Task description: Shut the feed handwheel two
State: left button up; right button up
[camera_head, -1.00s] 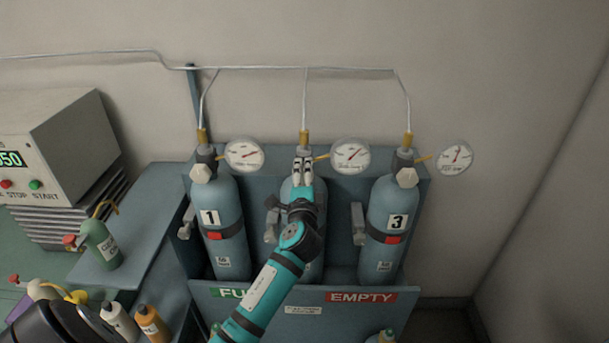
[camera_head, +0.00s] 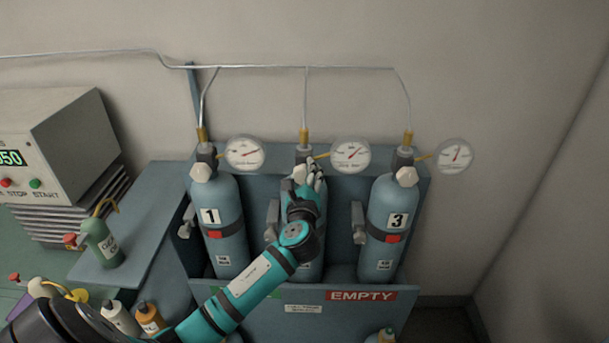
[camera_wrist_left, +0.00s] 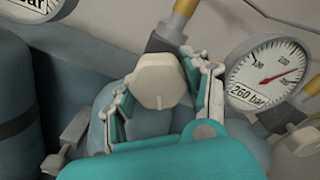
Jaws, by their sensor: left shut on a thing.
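Feed handwheel two is the pale faceted knob (camera_wrist_left: 160,82) at the top of the middle cylinder (camera_head: 313,260). My left gripper (camera_head: 309,174) reaches up to it over the front of that cylinder. In the left wrist view its two fingers (camera_wrist_left: 165,90) stand on either side of the knob, and it is shut on it. In the head view the gripper and wrist hide most of the knob and the cylinder's number. My right gripper is not in view.
Cylinder 1 (camera_head: 223,250) and cylinder 3 (camera_head: 388,208) stand close on either side in the blue rack (camera_head: 345,318). Round gauges (camera_head: 351,154) and thin pipes are just above. A side bench (camera_head: 150,215) with bottles is at left.

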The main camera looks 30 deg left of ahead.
pick_arm(q)
jog(key=m, duration=0.4)
jog(key=shift+a+m, duration=0.1)
jog(key=shift+m, duration=0.2)
jog(key=m, duration=0.4)
jog(key=shift+m, duration=0.3)
jog(key=m, duration=0.4)
jog(key=shift+s+a+m, duration=0.1)
jog(key=shift+m, duration=0.2)
jog(key=m, duration=0.3)
jog(key=shift+m, duration=0.3)
jog(key=m, duration=0.5)
jog(key=shift+a+r, duration=0.1)
jog(key=m, duration=0.5)
jog(key=shift+r, duration=0.3)
jog(key=m, duration=0.4)
jog(key=shift+r, duration=0.1)
jog(key=shift+m, duration=1.7)
jog(key=shift+f, duration=0.2)
